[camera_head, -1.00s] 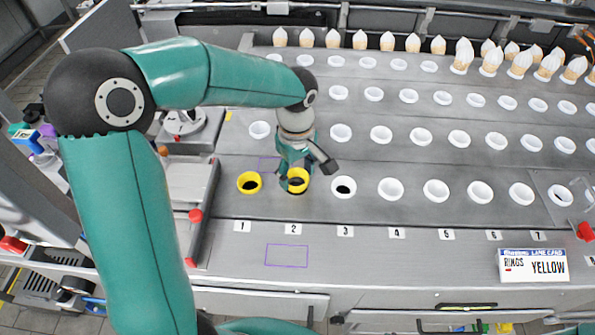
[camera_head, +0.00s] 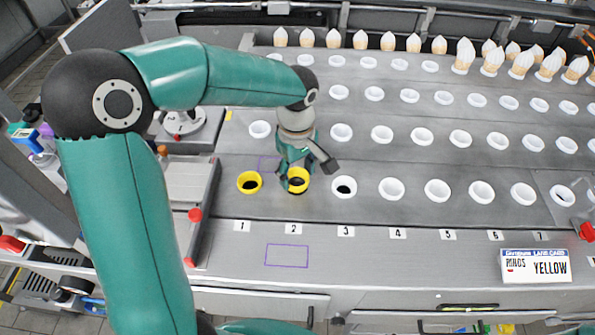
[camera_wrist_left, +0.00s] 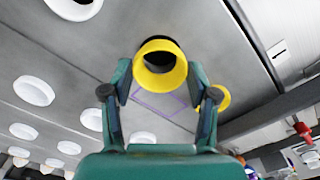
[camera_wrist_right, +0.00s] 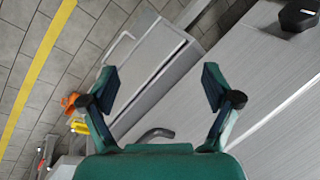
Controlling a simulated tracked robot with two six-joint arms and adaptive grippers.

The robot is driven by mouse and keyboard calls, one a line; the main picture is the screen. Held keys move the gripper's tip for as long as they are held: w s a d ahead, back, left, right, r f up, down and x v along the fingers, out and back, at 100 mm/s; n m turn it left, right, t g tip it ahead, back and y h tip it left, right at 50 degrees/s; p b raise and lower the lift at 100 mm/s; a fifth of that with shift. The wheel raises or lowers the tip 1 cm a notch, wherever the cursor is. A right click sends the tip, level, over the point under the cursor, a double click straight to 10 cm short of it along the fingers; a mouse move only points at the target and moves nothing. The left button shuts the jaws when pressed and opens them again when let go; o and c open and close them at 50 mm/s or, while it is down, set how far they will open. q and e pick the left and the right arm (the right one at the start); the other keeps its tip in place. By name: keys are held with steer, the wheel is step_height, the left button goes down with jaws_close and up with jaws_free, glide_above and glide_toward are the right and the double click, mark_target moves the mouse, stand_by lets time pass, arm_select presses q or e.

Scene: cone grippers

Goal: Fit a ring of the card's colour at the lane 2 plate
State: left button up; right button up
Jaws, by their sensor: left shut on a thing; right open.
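The lane card (camera_head: 536,266) at the right front reads RINGS YELLOW. My left gripper (camera_head: 297,172) points down at lane 2, above the number 2 tag (camera_head: 293,227), shut on a yellow ring (camera_head: 298,188). In the left wrist view the ring (camera_wrist_left: 160,80) sits between the two fingers, and part of a dark hole shows just past its rim. I cannot tell whether the ring touches the plate. Another yellow ring (camera_head: 249,183) sits at lane 1. My right gripper (camera_wrist_right: 160,82) shows only in its wrist view, open and empty, away from the lanes.
A white ring (camera_head: 344,187) with a dark hole stands at lane 3, with more white rings to its right and behind. White-topped cones (camera_head: 387,42) stand along the back. A purple outline (camera_head: 287,255) marks bare metal in front of lane 2.

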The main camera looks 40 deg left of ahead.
arm_select(q)
steer(key=shift+f, duration=0.25)
steer(key=shift+f+b, duration=0.3)
steer(key=shift+b, duration=0.2)
steer(key=shift+f+b, duration=0.65)
steer(key=shift+f, duration=0.1)
steer(key=o, duration=0.9)
steer(key=shift+r, duration=0.1)
step_height(320, 180, up, 12)
steer(key=shift+f, duration=0.1)
